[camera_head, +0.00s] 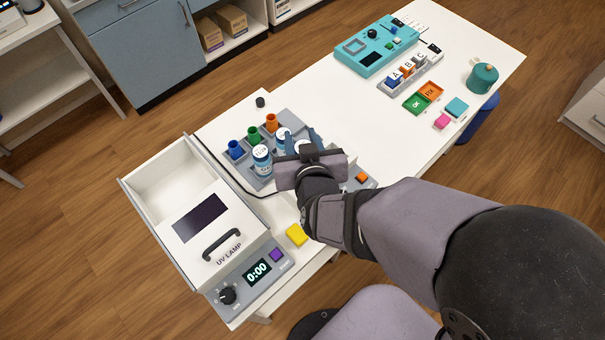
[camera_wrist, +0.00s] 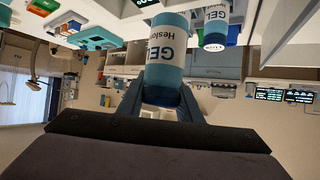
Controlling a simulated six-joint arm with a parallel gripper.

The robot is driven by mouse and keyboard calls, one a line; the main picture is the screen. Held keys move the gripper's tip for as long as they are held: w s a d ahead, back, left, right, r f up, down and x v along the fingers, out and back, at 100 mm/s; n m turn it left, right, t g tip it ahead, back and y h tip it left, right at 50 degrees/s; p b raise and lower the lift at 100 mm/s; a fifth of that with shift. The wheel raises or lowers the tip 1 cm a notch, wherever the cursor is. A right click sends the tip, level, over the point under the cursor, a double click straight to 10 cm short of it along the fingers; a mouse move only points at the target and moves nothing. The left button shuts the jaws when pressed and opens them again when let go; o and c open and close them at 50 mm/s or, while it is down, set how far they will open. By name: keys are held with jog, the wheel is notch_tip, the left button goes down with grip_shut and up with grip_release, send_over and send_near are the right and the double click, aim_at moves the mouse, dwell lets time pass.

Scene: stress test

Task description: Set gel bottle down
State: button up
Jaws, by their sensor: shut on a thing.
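My gripper (camera_head: 300,143) is shut on a white and blue gel bottle (camera_wrist: 167,48) in the wrist view. Its fingers hold the bottle near one end, and the label appears upside down there. In the head view the held bottle is mostly hidden by my gripper, so I cannot tell whether it touches the surface below. Another gel bottle (camera_head: 262,157) stands on the left of the grey rack (camera_head: 262,182), and a further white-topped bottle (camera_head: 283,134) is behind, close to my left finger. A second gel bottle (camera_wrist: 216,28) also shows beside the held one in the wrist view.
Blue, green and orange cups (camera_head: 254,134) line the rack's back. The UV lamp box (camera_head: 200,205) stands at left, with a yellow block (camera_head: 296,235) nearby. The white table (camera_head: 330,108) is clear towards the teal device (camera_head: 375,47). A green and orange tray (camera_head: 412,110) lies farther right.

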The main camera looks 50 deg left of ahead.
jog(key=shift+f, duration=2.55)
jog(key=shift+f+p, duration=0.5)
jog(key=shift+f, duration=1.55)
jog(key=shift+f, duration=0.1)
jog(key=shift+f, duration=0.15)
jog(key=o, duration=1.1)
